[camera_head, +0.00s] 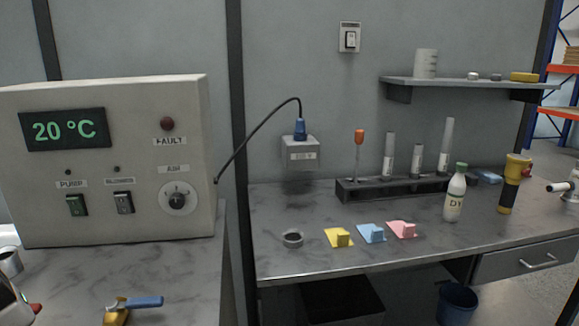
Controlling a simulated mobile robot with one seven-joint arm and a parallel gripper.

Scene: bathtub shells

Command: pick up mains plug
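The mains plug (300,130) is blue and sits upright in the top of a grey wall socket box (300,153) above the back of the right-hand bench. A black cable (252,126) arches from the top of the plug down left to the side of the control box. The plug's lower end is hidden inside the socket. My gripper is not in this view.
The beige control box (112,160) reads 20 °C. A test tube rack (395,188), a white bottle (454,193) and a yellow-black torch (514,184) stand right of the socket. The bench below the plug is clear.

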